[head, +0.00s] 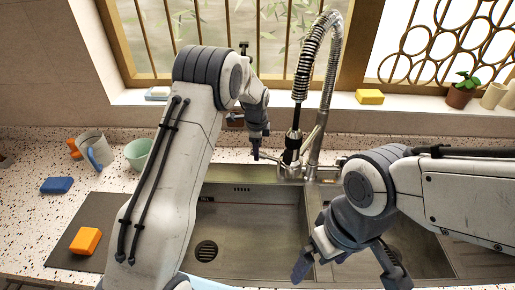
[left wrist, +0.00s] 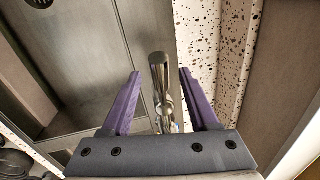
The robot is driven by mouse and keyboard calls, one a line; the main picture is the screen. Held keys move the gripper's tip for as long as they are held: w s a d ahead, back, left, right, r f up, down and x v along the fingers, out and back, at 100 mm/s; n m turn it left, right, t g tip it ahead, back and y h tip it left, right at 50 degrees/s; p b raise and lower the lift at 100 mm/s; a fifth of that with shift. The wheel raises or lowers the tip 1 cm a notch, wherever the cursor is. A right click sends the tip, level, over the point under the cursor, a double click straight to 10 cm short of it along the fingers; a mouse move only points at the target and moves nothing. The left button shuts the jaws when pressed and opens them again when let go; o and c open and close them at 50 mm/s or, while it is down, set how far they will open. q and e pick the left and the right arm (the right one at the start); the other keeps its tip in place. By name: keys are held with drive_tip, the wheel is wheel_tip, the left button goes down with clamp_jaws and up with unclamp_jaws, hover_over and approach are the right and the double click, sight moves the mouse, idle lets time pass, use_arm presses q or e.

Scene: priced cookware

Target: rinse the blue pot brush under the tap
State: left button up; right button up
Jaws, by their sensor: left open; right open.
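I cannot make out a blue pot brush for certain in either view. The tap (head: 329,85) has a tall spring neck and a black spray head above the back of the steel sink (head: 240,235). My left gripper (head: 258,150) is open and points down by the tap's base. In the left wrist view my left gripper's purple fingers (left wrist: 157,72) stand on either side of a metal tap part (left wrist: 161,85), with gaps and no clear contact. My right gripper (head: 350,274) is open and empty over the right part of the sink.
A blue sponge (head: 57,185), an orange sponge (head: 85,241), a pale mug with something blue beside it (head: 94,150) and a green cup (head: 138,153) stand at left. A yellow sponge (head: 370,97) and potted plant (head: 462,92) sit on the sill. My left arm hides part of the counter.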

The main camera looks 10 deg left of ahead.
use_arm(q)
drive_tip(key=shift+w+f, duration=0.2)
drive_tip(key=shift+f, duration=0.7)
clamp_jaws()
idle(0.8)
